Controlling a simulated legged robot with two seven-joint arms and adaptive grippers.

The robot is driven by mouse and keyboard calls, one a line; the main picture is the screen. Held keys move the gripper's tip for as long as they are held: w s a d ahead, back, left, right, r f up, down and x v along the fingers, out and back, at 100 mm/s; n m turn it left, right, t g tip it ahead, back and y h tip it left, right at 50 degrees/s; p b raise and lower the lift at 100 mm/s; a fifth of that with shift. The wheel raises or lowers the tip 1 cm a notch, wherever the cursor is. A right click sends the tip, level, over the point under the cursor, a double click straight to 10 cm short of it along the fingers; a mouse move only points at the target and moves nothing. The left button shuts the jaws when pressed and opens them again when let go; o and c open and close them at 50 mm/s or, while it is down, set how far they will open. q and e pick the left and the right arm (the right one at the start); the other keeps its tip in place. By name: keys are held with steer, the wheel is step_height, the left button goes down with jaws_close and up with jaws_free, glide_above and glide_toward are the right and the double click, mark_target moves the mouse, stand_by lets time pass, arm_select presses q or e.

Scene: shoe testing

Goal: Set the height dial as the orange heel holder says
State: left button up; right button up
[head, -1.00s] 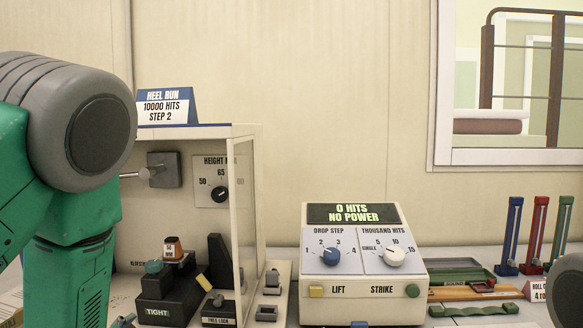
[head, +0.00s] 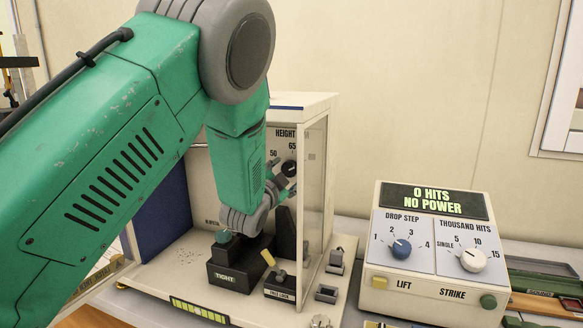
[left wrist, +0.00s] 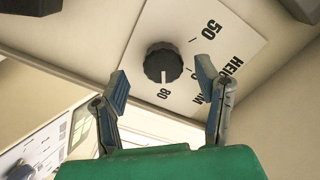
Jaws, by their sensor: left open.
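The height dial (head: 289,168) is a black ridged knob on a white plate inside the cabinet; it also shows in the left wrist view (left wrist: 160,60). There its white line points at 80. The 50 mark is readable, and 65 is mostly behind a finger. My left gripper (head: 281,182) is open and empty in front of the dial. In the left wrist view, its two fingertips (left wrist: 162,80) lie to either side below the knob, apart from it. The orange heel holder is hidden behind my left arm. My right gripper is not in view.
The cabinet has a clear side panel (head: 314,195) right of the dial. The control box (head: 432,290) at right reads 0 HITS NO POWER.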

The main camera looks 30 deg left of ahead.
mark_target(287, 172)
arm_select(q)
steer(key=x, duration=0.3)
steer(key=shift+w+a+p, duration=0.1)
steer(key=shift+a+p, duration=0.2)
steer(key=shift+a, duration=0.05)
steer(key=shift+w+d, duration=0.1)
steer(key=shift+w, duration=0.2)
steer(key=shift+d, duration=0.2)
steer(key=shift+c, duration=1.2)
steer(key=c, duration=0.9)
steer(key=shift+s, duration=0.1)
steer(key=shift+a, duration=0.1)
